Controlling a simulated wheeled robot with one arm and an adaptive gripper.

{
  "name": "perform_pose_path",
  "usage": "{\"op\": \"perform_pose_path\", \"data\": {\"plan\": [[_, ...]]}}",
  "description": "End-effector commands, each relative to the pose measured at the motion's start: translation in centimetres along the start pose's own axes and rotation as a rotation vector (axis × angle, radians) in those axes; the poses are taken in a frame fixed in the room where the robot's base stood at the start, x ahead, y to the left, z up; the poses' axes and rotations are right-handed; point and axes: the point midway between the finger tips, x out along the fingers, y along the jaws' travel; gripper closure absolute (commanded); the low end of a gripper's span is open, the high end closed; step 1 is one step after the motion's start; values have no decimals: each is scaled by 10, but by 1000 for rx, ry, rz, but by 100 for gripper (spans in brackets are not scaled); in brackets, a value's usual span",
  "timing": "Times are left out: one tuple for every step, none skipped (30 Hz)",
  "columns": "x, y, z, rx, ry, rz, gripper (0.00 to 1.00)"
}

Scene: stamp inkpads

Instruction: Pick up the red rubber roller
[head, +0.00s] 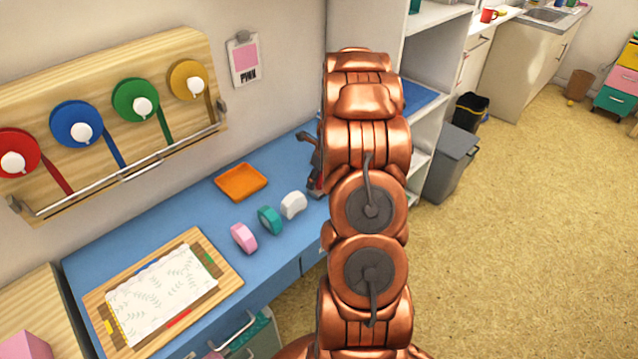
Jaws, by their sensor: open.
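My copper-coloured arm crosses the middle of the head view and covers the right part of the blue worktop (215,212). My dark gripper (311,158) shows only in part, at the left edge of the arm, over the worktop; it is open. A small dark red patch shows low beside the gripper, partly behind the arm. I cannot tell whether it is the red rubber roller. No other red roller is clearly seen on the worktop. A white (293,205), a teal (269,220) and a pink (244,238) rounded block stand in a row left of my gripper.
A wooden board with a patterned sheet (160,292) lies at front left. A wall rack (105,62) holds red, blue, green and yellow reels.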

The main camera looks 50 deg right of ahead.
Motion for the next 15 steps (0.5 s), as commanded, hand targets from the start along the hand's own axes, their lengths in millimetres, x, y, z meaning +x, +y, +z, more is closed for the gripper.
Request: {"op": "perform_pose_path", "data": {"plan": [[0,0,0,0,0,-1,42],[0,0,0,0,0,-1,42],[0,0,0,0,-1,-1,42],[0,0,0,0,-1,-1,42],[0,0,0,0,-1,-1,42],[0,0,0,0,-1,-1,45],[0,0,0,0,-1,-1,48],[0,0,0,0,-1,-1,51],[0,0,0,0,-1,-1,56],[0,0,0,0,-1,-1,59],[0,0,0,0,-1,-1,62],[0,0,0,0,0,-1,66],[0,0,0,0,0,-1,69],[0,0,0,0,0,-1,72],[0,0,0,0,-1,-1,76]]}}
